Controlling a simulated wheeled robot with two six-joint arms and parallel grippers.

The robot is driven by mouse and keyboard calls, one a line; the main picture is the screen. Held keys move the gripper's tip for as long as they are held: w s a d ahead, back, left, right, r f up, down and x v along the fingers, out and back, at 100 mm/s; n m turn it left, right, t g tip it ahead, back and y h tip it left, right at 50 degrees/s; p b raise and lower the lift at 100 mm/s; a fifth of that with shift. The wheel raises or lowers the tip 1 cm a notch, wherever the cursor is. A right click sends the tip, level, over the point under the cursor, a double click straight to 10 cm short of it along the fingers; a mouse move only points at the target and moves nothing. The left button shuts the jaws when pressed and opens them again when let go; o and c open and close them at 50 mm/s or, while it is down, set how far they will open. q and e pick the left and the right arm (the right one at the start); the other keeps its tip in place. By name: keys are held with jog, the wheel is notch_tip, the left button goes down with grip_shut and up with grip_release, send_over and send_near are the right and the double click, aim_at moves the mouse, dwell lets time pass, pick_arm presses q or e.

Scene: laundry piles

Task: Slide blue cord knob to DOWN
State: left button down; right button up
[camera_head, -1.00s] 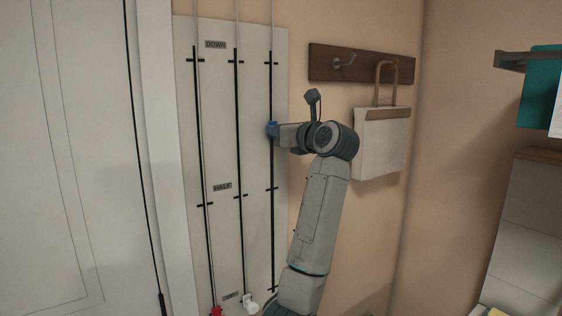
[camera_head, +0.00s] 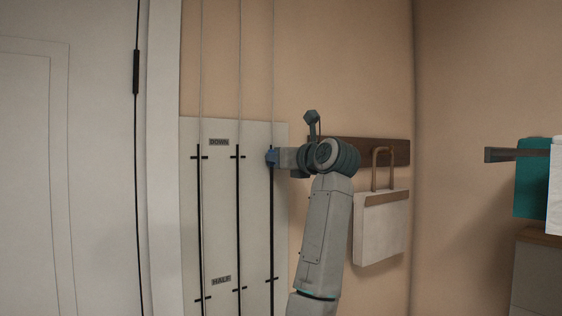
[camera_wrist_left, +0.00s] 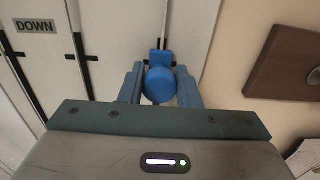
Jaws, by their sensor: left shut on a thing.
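The blue cord knob (camera_head: 271,156) sits on the rightmost vertical slot of the white wall panel (camera_head: 225,215), level with the top tick marks in line with the DOWN label (camera_head: 219,142). My left gripper (camera_head: 277,157) is at the knob and shut on it. In the left wrist view the round blue knob (camera_wrist_left: 159,84) lies between the two blue fingers of my left gripper (camera_wrist_left: 160,90). The HALF label (camera_head: 221,280) is lower on the panel. The red and white knobs are not in view now. My right gripper is not in view.
A wooden rail (camera_head: 360,149) with a white hanging bag (camera_head: 380,230) is on the wall right of my arm. A door (camera_head: 70,170) stands at the left. A teal towel (camera_head: 532,185) hangs from a bar at the far right.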

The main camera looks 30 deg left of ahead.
pick_arm(q)
jog(key=c, duration=1.1)
grip_release()
jog(key=shift+o, duration=0.2)
jog(key=shift+d+f, duration=0.1)
jog(key=shift+s+d+f+b, duration=0.1)
jog(key=shift+d+b, duration=0.2)
jog(key=shift+b, duration=0.05)
jog(key=b+v, duration=0.4)
jog(key=v, duration=0.6)
jog(key=shift+b, duration=0.3)
